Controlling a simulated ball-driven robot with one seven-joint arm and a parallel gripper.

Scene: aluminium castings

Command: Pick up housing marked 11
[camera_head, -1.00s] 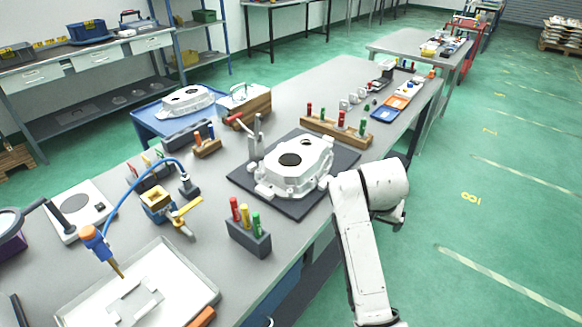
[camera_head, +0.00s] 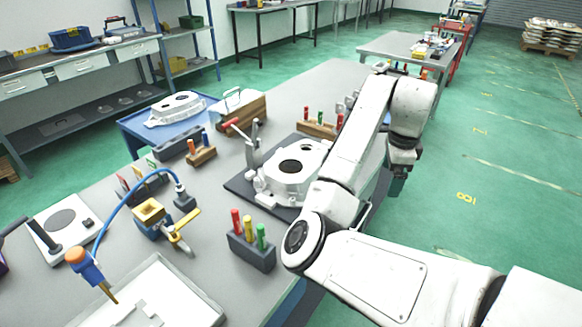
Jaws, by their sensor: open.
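A pale cast housing (camera_head: 292,170) with dark round openings lies on a dark mat (camera_head: 242,188) on the bench. My white arm passes in front of its right side and hides part of it. A second pale housing (camera_head: 176,108) lies on the blue table at the left. No number 11 can be read on either one. My gripper (camera_head: 398,184) is small and dark, pointing down beyond the bench's right edge. It is open and apart from both housings; its fingertips are hard to make out.
A grey block with red, yellow and green handles (camera_head: 250,250) stands at the bench's front. A toggle clamp (camera_head: 252,148) with a red handle stands beside the mat's housing. A wooden block with coloured plugs (camera_head: 316,130) is behind. Green floor (camera_head: 480,225) is clear at the right.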

